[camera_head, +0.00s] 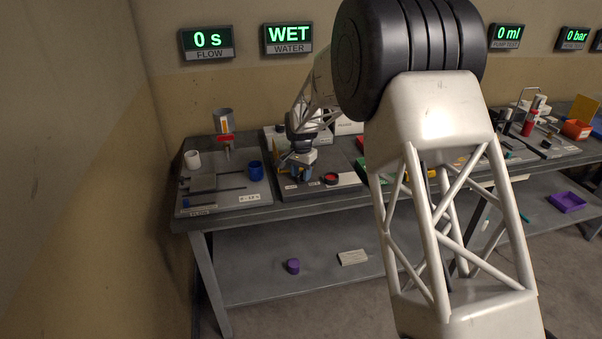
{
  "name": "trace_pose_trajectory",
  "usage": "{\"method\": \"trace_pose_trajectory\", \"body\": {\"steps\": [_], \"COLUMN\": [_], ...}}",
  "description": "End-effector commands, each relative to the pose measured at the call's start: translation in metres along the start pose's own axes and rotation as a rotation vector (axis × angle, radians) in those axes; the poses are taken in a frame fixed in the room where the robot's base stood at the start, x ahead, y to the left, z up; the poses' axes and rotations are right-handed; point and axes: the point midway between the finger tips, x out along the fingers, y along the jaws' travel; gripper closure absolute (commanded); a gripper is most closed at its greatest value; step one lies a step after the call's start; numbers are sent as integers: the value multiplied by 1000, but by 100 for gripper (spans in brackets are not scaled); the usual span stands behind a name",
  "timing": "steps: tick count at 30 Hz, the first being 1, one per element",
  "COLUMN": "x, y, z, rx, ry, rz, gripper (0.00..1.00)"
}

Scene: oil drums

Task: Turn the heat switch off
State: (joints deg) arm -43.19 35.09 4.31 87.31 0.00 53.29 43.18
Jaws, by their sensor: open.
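My gripper (299,172) is at the far end of my arm, low over the dark board at the left part of the bench. It is open, and its fingers point down close to the board's surface. I cannot make out whether it touches anything. I cannot clearly identify the heat switch; small parts under and behind my gripper are partly hidden. Just right of my gripper, a round black and red part (331,178) sits on the board. Small pale labels (290,187) line the board's front, too small to read.
Left of my gripper stands the FLOW board with a blue cup (255,171), a white cup (192,158) and a metal funnel can (224,121). The wall display (287,38) reads WET. My arm hides the bench's middle.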

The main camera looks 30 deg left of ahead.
Motion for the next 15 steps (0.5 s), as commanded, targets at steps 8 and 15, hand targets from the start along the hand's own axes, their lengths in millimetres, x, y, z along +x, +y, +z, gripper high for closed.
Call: {"method": "trace_pose_trajectory", "body": {"steps": [8, 15], "x": [0, 0], "y": [0, 0], "z": [0, 0], "rx": [0, 0], "ry": [0, 0], "rz": [0, 0], "gripper": [70, 100]}}
